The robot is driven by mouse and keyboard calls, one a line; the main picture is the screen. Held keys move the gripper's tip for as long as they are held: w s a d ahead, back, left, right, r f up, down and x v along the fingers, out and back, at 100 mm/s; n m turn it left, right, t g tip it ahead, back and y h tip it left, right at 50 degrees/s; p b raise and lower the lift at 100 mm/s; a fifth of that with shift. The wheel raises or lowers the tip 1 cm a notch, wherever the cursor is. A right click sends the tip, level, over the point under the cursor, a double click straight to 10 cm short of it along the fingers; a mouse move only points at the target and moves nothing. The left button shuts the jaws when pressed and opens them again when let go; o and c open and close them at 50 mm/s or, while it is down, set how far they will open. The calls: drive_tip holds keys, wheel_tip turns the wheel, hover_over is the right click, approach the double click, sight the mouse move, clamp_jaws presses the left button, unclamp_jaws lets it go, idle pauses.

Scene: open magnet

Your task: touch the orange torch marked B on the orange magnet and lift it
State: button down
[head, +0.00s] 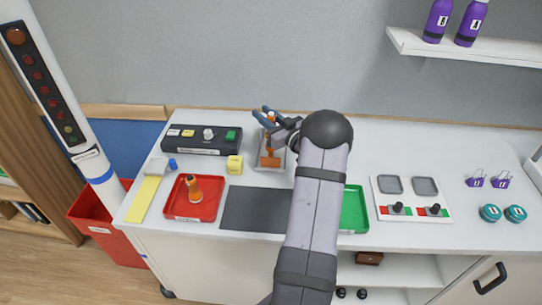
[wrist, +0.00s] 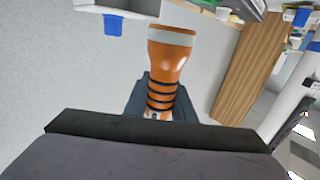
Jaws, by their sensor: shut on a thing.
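My gripper (head: 266,114) is shut on an orange torch above the grey tray (head: 256,164) at the back middle. The held torch (wrist: 170,62) shows large in the wrist view, with black bands and a pale grey end; no letter B is readable. In the head view it is mostly hidden by my gripper and arm. An orange piece (head: 270,158) shows in the grey tray under my gripper; I cannot tell whether it is the orange magnet. Another orange torch (head: 194,188) with dark bands is in the red tray (head: 180,208).
A dark mat (head: 250,210) lies in front of the grey tray. A green tray (head: 354,210) is partly behind my arm. A black box (head: 190,145) with several coloured blocks stands at the back left.

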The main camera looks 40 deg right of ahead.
drive_tip(key=shift+r, duration=0.2)
wheel_tip(320, 180, up, 6)
drive_tip(key=p, duration=0.4)
idle(0.8)
drive_tip(key=shift+r, duration=0.1)
